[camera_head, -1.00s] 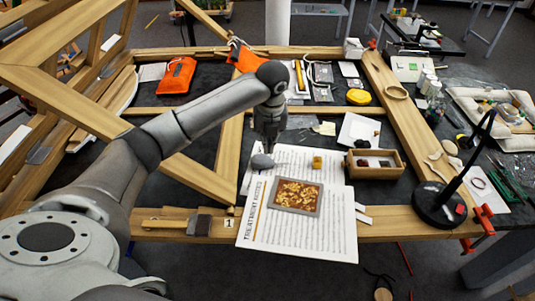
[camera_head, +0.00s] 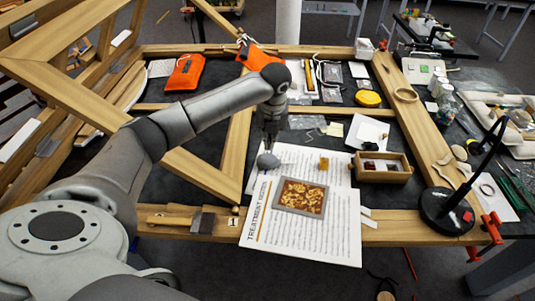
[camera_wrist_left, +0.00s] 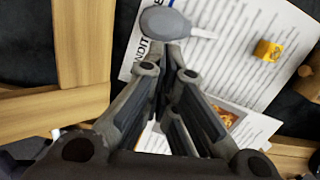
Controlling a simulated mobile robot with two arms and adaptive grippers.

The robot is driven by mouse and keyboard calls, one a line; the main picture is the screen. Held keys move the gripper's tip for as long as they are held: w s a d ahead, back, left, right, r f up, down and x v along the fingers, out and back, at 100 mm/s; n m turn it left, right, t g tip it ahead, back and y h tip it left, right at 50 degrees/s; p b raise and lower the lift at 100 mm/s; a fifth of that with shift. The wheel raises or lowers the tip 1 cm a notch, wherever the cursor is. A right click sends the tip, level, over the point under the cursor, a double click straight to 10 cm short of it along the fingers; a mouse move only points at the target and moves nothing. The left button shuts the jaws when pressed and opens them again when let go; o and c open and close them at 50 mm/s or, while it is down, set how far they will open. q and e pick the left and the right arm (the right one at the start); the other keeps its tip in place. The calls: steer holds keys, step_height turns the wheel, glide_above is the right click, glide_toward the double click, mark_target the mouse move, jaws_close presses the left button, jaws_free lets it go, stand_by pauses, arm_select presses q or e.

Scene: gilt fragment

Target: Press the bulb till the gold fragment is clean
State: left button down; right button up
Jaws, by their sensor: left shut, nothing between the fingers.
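The grey bulb (camera_head: 268,161), with a pale nozzle, lies on the printed sheet (camera_head: 300,250); it also shows in the left wrist view (camera_wrist_left: 165,23). My left gripper (camera_head: 269,146) is shut and empty, pointing down at the bulb. Its fingertips (camera_wrist_left: 167,58) appear just at or above the bulb; I cannot tell whether they touch. The gold fragment (camera_head: 301,197), mottled gold and brown in a grey border, lies on the sheet to the right and nearer. In the wrist view the fingers partly hide the fragment (camera_wrist_left: 224,117). My right gripper is not in view.
A small yellow block (camera_head: 324,163) lies on the sheet right of the bulb. A wooden box (camera_head: 383,175) and a black lamp stand (camera_head: 446,208) stand farther right. Wooden frame beams (camera_head: 215,178) surround the work area. A brush (camera_head: 182,221) lies at the front left.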

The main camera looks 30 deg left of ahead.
mark_target(267, 161)
arm_select(q)
steer(key=f, duration=0.3)
steer(key=f+p, duration=0.1)
steer(key=f, duration=0.2)
steer(key=w+a+f+p, duration=0.1)
steer(key=f, duration=0.1)
steer(key=shift+a+f, duration=0.1)
steer(key=shift+f, duration=0.45)
steer(key=shift+f, duration=0.1)
